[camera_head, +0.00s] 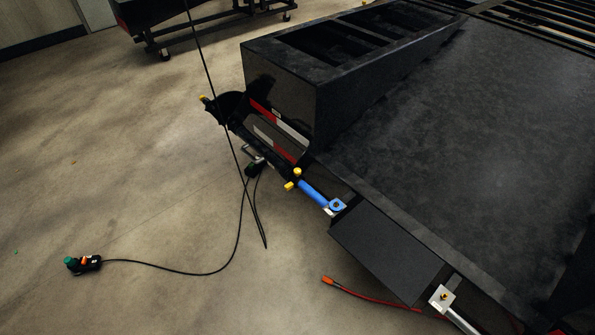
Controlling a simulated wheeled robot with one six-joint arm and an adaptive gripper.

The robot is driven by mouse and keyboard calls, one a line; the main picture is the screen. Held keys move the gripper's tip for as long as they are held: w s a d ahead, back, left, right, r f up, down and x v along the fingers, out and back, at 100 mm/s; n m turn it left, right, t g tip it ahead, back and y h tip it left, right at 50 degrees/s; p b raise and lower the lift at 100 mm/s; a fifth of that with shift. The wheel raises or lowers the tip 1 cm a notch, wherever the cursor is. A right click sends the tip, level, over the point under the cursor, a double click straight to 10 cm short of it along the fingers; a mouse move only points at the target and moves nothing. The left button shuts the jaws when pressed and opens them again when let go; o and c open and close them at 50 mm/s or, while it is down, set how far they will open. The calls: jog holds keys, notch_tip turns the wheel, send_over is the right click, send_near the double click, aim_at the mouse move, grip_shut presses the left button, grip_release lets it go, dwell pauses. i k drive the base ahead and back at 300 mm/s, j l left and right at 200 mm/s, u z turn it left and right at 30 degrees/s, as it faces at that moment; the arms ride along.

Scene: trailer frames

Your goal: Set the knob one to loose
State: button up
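Small yellow knobs sit along the near end of the black trailer frame (480,150). One yellow knob (203,98) is at the far left tip of a dark bar. Two more, an upper yellow knob (297,172) and a lower yellow knob (289,186), sit close together beside a blue cylinder (314,193). I cannot tell which is knob one, or whether any is tight or loose. My gripper is not in view, and nothing visibly touches the knobs.
A handheld control with a green top (70,262) lies on the concrete floor (130,180), its black cable running to the frame. A thin black line hangs in front of the bar. A red cable (375,298) lies lower right. Open floor is at left.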

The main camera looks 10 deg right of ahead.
aim_at(296, 171)
jog(key=i+j+z, duration=0.25)
jog(key=i+j, duration=1.55)
jog(key=j, duration=0.15)
